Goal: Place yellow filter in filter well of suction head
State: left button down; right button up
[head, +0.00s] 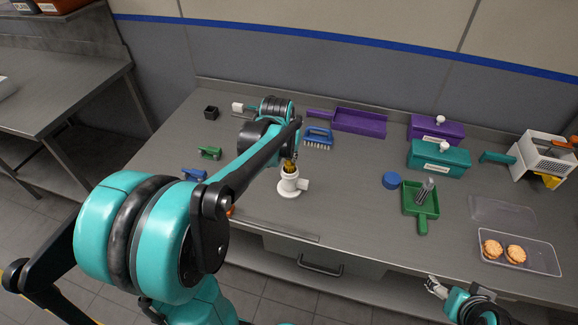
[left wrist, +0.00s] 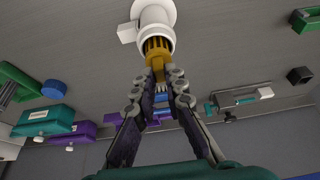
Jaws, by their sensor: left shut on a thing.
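The white suction head (head: 290,187) stands upright near the middle of the table, with a short side port to the right. The yellow filter (head: 290,165) is at its top opening. In the left wrist view, the filter (left wrist: 157,47) is ribbed, and its far end sits at or just inside the rim of the white suction head (left wrist: 153,16). How deep it sits I cannot tell. My left gripper (left wrist: 166,76) is shut on the filter's near end. In the head view, my left arm partly covers this spot. My right gripper (head: 437,288) is at the front edge, far from the filter; its jaw state is unclear.
A green dustpan (head: 421,207), blue round lid (head: 391,180) and clear tray (head: 550,262) with two biscuits lie to the right. Teal (head: 438,158) and purple (head: 436,130) boxes, a purple scoop (head: 358,121) and blue brush (head: 318,136) stand behind. Table around the suction head is clear.

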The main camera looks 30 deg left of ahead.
aim_at(289, 164)
pick_arm(q)
jog(key=shift+f+b, duration=0.6)
jog(key=shift+f, duration=1.3)
jog(key=shift+f, duration=0.15)
jog(key=c, duration=1.6)
grip_release()
